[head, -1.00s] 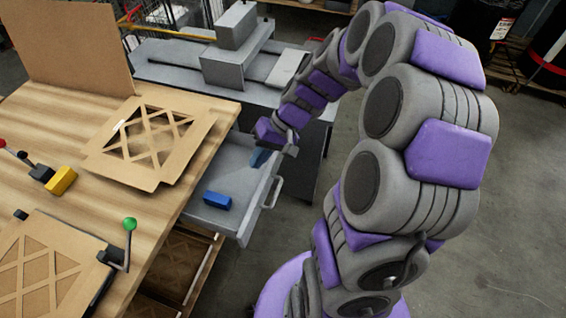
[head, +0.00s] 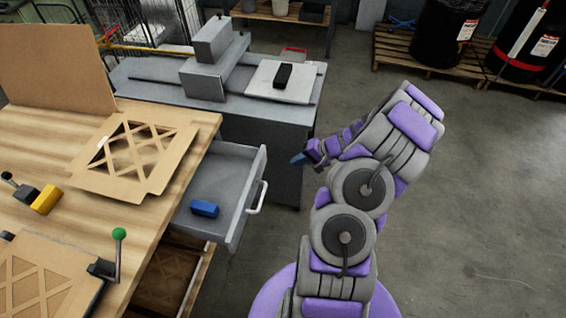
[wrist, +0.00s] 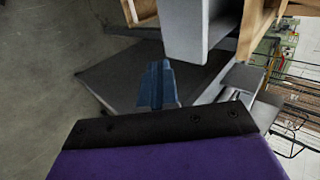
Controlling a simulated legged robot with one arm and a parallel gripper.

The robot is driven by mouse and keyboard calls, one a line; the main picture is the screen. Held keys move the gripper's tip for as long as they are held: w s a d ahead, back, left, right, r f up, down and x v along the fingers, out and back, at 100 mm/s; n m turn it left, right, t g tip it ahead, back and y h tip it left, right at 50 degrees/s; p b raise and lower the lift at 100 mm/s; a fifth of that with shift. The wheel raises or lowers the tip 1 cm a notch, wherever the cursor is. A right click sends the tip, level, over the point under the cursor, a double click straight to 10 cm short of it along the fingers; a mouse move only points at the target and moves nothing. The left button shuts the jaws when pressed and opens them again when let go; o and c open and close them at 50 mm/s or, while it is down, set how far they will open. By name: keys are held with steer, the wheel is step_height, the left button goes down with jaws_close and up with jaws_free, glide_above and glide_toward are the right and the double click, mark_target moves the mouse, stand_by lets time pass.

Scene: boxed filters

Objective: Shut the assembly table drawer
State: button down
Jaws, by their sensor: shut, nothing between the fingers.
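The assembly table drawer (head: 232,172) is grey and pulled out from under the wooden table top, with a pale bar handle (head: 257,198) on its front. A blue block (head: 204,208) lies inside it. My gripper (head: 299,158) is shut and empty, to the right of the drawer front and apart from it. In the wrist view my gripper's blue fingers (wrist: 157,84) are together, and the grey drawer's end (wrist: 190,30) shows above them.
The wooden assembly table (head: 70,210) carries cardboard pieces and a yellow block (head: 46,200). A grey bench (head: 270,125) with a machine stands behind the drawer. Open concrete floor (head: 470,200) lies to the right. Barrels on pallets stand at the far right.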

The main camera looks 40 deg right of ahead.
mark_target(262, 168)
steer(key=shift+w+a+r+b+x, duration=0.15)
steer(key=shift+w+r+b+x, duration=0.15)
steer(key=shift+x, duration=1.7)
steer(key=shift+w+a+r+b+x, duration=0.25)
steer(key=shift+r+b+x, duration=0.15)
steer(key=shift+x, duration=1.65)
steer(key=shift+w+a+r+b+x, duration=0.1)
steer(key=shift+w+r+b+x, duration=0.2)
steer(key=shift+x, duration=1.7)
steer(key=shift+a, duration=0.1)
steer(key=w+a+b, duration=0.1)
steer(key=w+a, duration=0.3)
steer(key=w, duration=0.1)
steer(key=w+a+b, duration=0.2)
steer(key=w+a, duration=0.2)
steer(key=w, duration=0.2)
steer(key=w+a+b, duration=0.2)
steer(key=w+a, duration=0.3)
steer(key=shift+w, duration=0.35)
steer(key=shift+w+r, duration=0.1)
steer(key=shift+r, duration=0.05)
steer(key=shift+r, duration=0.1)
